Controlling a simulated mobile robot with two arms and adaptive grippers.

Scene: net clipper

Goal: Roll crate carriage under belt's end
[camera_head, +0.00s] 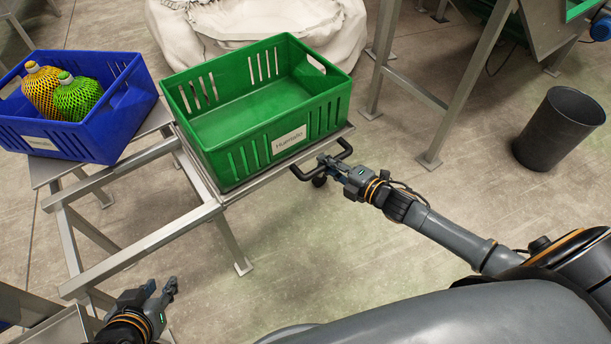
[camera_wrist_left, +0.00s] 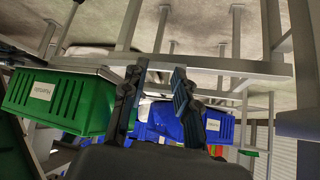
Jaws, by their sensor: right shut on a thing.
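An empty green crate (camera_head: 262,105) sits upright on a flat grey carriage (camera_head: 262,180) on a steel rail frame. The carriage's black handle (camera_head: 298,173) sticks out at its right front side. My right gripper (camera_head: 325,170) is shut on this handle. My left gripper (camera_head: 160,292) is empty and open, low at the left, apart from the frame. In the left wrist view its two fingers (camera_wrist_left: 152,105) stand apart, with the green crate (camera_wrist_left: 62,103) to their left. I cannot tell for certain which part is the belt's end; a steel-legged machine (camera_head: 545,30) stands at the upper right.
A white bulk bag (camera_head: 250,22) is behind the green crate. A black bin (camera_head: 558,128) stands at the right. The floor between the carriage and the machine's legs looks clear.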

